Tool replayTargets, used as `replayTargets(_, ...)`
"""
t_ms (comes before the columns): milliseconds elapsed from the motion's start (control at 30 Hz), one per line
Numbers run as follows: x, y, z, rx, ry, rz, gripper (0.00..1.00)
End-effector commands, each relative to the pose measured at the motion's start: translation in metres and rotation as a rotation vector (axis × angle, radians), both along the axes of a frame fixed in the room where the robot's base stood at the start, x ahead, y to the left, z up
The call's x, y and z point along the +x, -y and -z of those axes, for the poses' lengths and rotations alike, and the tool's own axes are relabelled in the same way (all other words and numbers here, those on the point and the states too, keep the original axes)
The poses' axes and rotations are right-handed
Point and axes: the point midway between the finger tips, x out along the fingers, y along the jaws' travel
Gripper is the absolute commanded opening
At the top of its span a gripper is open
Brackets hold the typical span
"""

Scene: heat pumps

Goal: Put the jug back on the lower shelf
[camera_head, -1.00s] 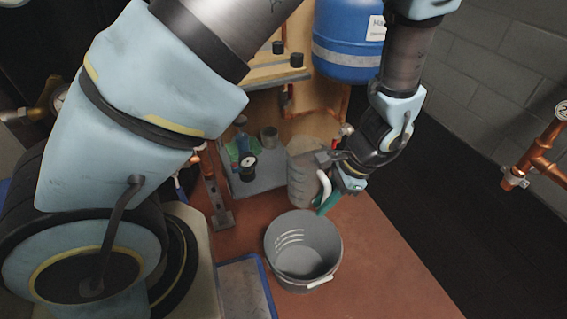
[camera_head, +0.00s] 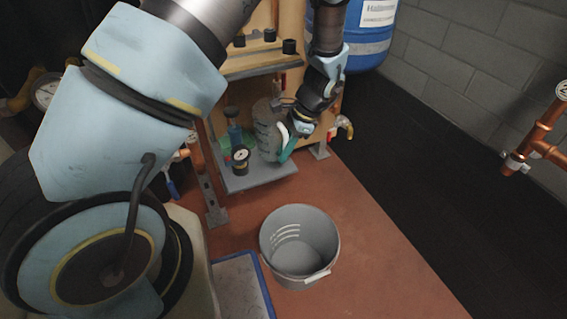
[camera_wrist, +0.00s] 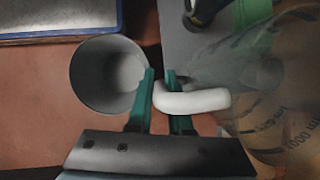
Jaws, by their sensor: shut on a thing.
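The jug (camera_head: 266,131) is clear with measuring marks and a white handle. In the head view it is at the right end of the low grey shelf (camera_head: 262,177), upright, over or on it; I cannot tell whether its base touches. My gripper (camera_head: 287,152) is shut on the jug's handle from the right side. In the wrist view the green fingers (camera_wrist: 160,95) close around the white handle (camera_wrist: 195,101), and the jug's marked wall (camera_wrist: 285,105) fills the right side.
A grey bucket (camera_head: 273,244) stands on the red floor in front of the shelf. A black gauge (camera_head: 240,155) and a blue-green bottle (camera_head: 235,130) are on the shelf's left part. A blue-rimmed tray (camera_head: 262,272) lies left of the bucket. A valve (camera_head: 343,127) sticks out at the right.

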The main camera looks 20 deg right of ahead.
Motion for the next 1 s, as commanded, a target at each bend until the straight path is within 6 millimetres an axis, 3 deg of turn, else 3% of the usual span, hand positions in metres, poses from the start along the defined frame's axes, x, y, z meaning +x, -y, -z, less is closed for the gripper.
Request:
replayTargets(367, 0.002, 0.0, 0.043, 0.001, 0.0, -0.001, 0.0)
replayTargets(733, 0.003, 0.0, 0.044, 0.0, 0.0, 0.0, 0.0)
replayTargets(767, 0.003, 0.0, 0.044, -0.001, 0.0, 0.0, 0.2)
replayTargets(1000, 0.003, 0.0, 0.043, -0.001, 0.0, 0.0, 0.47)
